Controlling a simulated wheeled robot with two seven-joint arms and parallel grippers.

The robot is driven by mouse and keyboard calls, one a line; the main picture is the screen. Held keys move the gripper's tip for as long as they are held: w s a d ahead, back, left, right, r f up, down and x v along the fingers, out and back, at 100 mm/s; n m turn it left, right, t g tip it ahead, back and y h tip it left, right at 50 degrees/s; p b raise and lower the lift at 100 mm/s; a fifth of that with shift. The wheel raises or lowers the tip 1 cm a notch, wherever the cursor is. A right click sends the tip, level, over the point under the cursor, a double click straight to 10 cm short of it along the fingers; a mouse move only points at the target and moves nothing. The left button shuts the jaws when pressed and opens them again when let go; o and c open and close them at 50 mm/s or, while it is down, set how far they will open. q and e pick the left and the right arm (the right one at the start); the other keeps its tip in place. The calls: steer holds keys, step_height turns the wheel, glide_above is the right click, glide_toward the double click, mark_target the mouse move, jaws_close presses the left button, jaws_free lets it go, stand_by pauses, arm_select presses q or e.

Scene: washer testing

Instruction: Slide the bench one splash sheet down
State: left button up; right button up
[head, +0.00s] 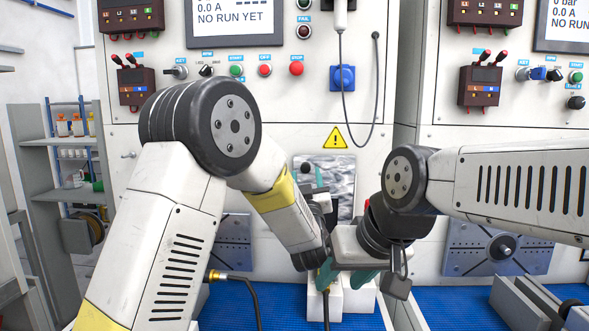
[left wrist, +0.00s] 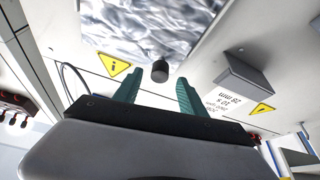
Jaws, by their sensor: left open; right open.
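The splash sheet of bench one is a grey, rippled, see-through panel (head: 343,172) on the front of the bench, below the yellow warning triangle. It fills the top of the left wrist view (left wrist: 150,30), with a dark round knob (left wrist: 160,71) by its near edge. My left gripper (head: 312,172) is in front of the sheet, partly hidden by my arm. In the left wrist view its teal fingers (left wrist: 158,84) are open, one each side of the knob; contact is unclear. My right gripper (head: 343,279) is open and lower, over white blocks.
White blocks (head: 357,298) stand on the blue bench mat (head: 235,305) below my right gripper. A dark hose (head: 253,290) and a hanging cable (head: 375,90) are near my arms. Bench two (head: 510,170) is on the right. A grey box (left wrist: 250,77) juts out in the left wrist view.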

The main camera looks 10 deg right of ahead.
mark_target(306, 171)
arm_select(q)
steer(key=x, duration=0.5)
steer(key=shift+c, duration=0.2)
steer(key=shift+s, duration=0.1)
jaws_close()
steer(key=shift+f, duration=0.15)
stand_by(1.0)
